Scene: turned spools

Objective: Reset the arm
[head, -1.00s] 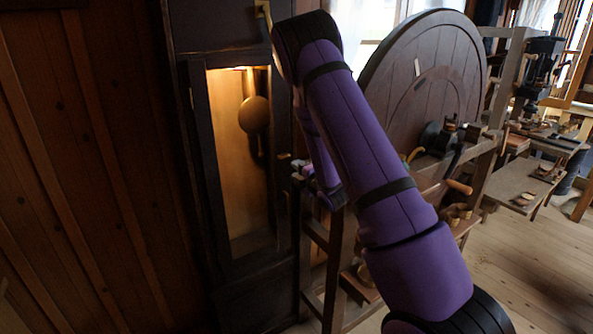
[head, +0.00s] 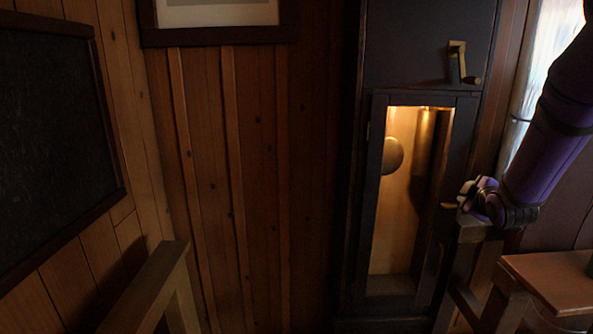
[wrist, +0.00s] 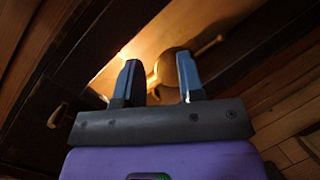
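My purple arm comes in from the right edge of the head view, and my gripper (head: 466,193) is at its lower end, in front of the right side of the tall dark clock case (head: 350,210). In the wrist view the two dark fingers of my gripper (wrist: 158,78) stand well apart with nothing held between them. Beyond them show the lit inside of the case and the round pendulum bob (wrist: 178,64). The bob also hangs in the case in the head view (head: 392,156). I cannot tell how far the fingertips are from the case.
A brass crank (head: 457,62) sits on the clock's upper front. Wooden furniture (head: 550,280) stands at the lower right, close below my arm. A wooden frame (head: 150,290) is at the lower left. A dark board (head: 55,130) and a framed picture (head: 218,38) hang on the walls.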

